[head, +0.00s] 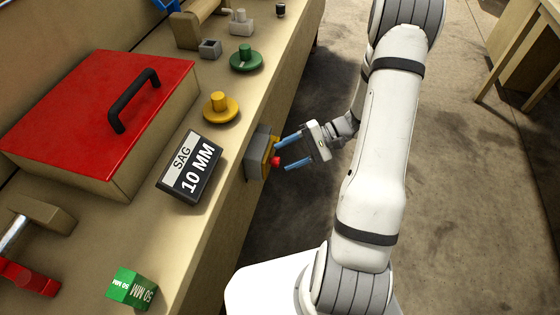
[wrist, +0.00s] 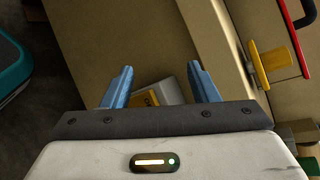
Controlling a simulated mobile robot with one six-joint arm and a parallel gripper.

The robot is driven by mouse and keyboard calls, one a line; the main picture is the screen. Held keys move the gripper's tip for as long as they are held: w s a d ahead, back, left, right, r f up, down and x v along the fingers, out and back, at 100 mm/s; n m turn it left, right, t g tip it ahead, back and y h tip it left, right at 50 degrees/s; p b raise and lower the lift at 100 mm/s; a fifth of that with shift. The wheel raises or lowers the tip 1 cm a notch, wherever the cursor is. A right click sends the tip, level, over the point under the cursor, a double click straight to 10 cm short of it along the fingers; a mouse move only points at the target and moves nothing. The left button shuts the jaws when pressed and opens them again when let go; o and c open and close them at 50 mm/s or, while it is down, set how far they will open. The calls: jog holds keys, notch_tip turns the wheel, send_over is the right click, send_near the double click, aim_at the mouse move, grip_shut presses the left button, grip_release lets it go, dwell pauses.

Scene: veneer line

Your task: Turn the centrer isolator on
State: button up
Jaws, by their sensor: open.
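The isolator is a grey box (head: 256,152) with a yellow plate and a red knob (head: 276,161), fixed to the front side of the bench. My gripper (head: 281,155) is open at the isolator, its two blue fingers pointing left toward it. The red knob shows between or just beside the fingertips; I cannot tell whether they touch it. In the wrist view my gripper (wrist: 160,70) is open, and part of the grey box (wrist: 168,92) and yellow plate (wrist: 147,98) shows between the fingers. The red knob is hidden there. No label is readable on the isolator.
Open floor (head: 465,190) lies right of my arm.

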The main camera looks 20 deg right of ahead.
aim_at(275, 162)
jog(key=w+d+f+m+t+y, duration=0.1)
jog(key=d+f+m+t, duration=0.2)
jog(key=f+t, duration=0.3)
jog(key=w+d+f+m+t+y, duration=0.1)
jog(key=w+d+f+m+t, duration=0.15)
jog(key=f, duration=0.45)
jog(key=p+x, duration=0.1)
jog(key=x, duration=0.6)
jog(key=shift+f+m+t+h, duration=0.15)
jog(key=shift+m+t+h, duration=0.15)
jog(key=shift+m+t, duration=0.05)
jog(key=shift+c, duration=0.4)
jog(key=c, duration=0.9)
